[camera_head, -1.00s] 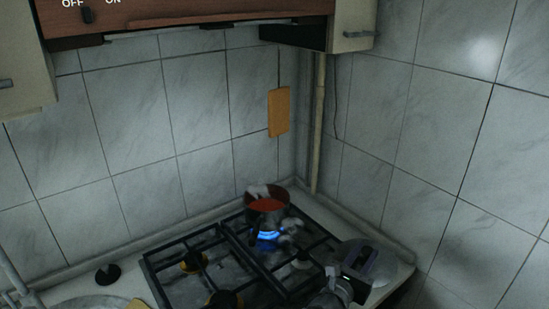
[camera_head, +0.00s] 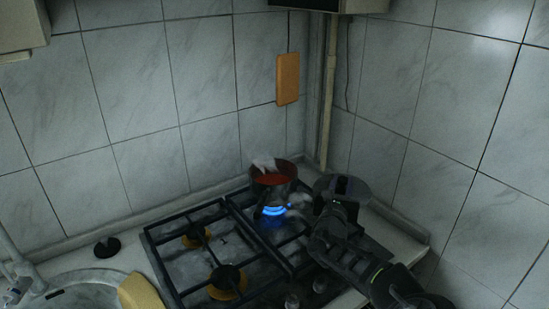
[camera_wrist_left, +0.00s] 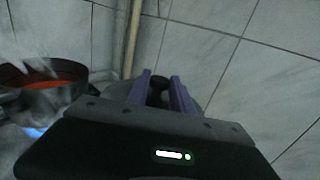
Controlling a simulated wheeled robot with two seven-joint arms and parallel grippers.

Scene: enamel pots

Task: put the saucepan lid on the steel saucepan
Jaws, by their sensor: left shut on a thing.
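The steel saucepan (camera_head: 278,193) stands on the back right burner with red food inside and its top open. It also shows at the left of the left wrist view (camera_wrist_left: 58,97). The saucepan lid (camera_head: 359,190) is a grey disc, held off to the right of the saucepan and apart from it. My left gripper (camera_head: 343,187) is shut on the lid's dark knob (camera_wrist_left: 158,84), which sits between the purple fingers in the left wrist view. The gripper and wrist hide part of the lid. My right gripper is not in view.
A blue flame (camera_head: 274,210) burns under the saucepan, and whitish steam rises there. The black stove grate (camera_head: 215,252) spreads left and forward. Tiled walls close off the back and right. A sink (camera_head: 85,290) and a yellow sponge-like block (camera_head: 141,291) are at lower left.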

